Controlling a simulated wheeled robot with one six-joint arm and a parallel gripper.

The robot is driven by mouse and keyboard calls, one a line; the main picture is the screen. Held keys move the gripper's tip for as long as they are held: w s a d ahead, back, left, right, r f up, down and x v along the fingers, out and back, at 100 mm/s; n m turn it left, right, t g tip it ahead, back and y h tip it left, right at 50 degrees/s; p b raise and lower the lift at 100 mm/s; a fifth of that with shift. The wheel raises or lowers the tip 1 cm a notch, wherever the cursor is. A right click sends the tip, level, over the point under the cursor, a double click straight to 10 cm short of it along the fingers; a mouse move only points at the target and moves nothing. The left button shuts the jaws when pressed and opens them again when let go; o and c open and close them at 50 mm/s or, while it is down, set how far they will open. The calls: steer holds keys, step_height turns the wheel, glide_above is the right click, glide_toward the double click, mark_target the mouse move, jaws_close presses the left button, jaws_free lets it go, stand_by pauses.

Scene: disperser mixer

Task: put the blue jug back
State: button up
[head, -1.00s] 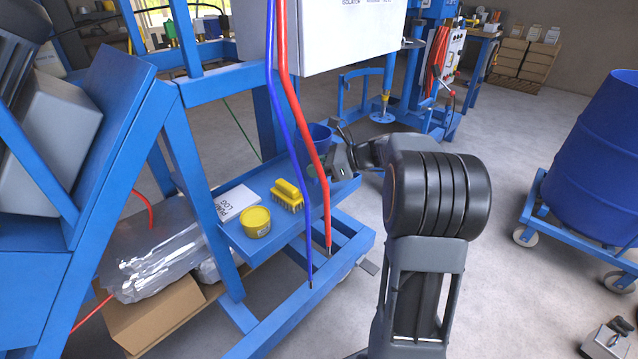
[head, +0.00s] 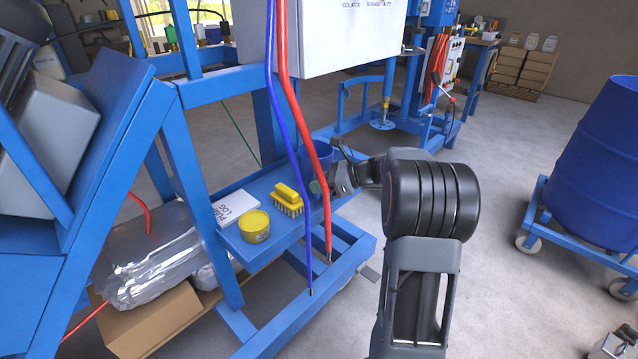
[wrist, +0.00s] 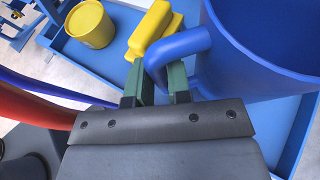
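The blue jug (wrist: 265,50) fills the right of the wrist view. Its curved handle (wrist: 180,45) runs down between the two green fingertips of my gripper (wrist: 157,82), which looks shut on it. In the head view the jug (head: 318,150) is at the far right end of the blue shelf tray (head: 285,237), partly hidden by the red hose. My gripper (head: 325,184) is at its near side. The jug looks upright; its base is hidden, so I cannot tell whether it touches the tray.
A yellow brush (head: 287,198), a yellow tub (head: 254,226) and a white log book (head: 228,207) lie on the tray. A red hose (head: 305,130) and a blue hose (head: 287,130) hang in front. A blue drum (head: 600,150) stands at right.

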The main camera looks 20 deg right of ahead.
steer(key=o, duration=0.4)
steer(key=shift+r, duration=0.1)
steer(key=shift+d+r, duration=0.15)
steer(key=shift+r, duration=0.05)
steer(key=p+v, duration=0.3)
steer(key=v, duration=0.8)
steer(key=s+a+f+n+g+h, duration=0.1)
steer(key=s+a+n+g+h, duration=0.25)
steer(key=a+n, duration=0.3)
steer(key=s+a+f+n+g+h, duration=0.2)
steer(key=s+a+n, duration=0.3)
steer(key=a, duration=0.2)
steer(key=s+a+f+n+t+h, duration=0.1)
steer(key=s+a+f+n+h, duration=0.1)
steer(key=s+n+h, duration=0.4)
steer(key=s+a+n, duration=0.1)
steer(key=s+n, duration=0.2)
steer(key=n, duration=0.4)
steer(key=shift+s+a+f, duration=0.2)
steer(key=shift+s+f, duration=0.1)
steer(key=shift+f, duration=0.05)
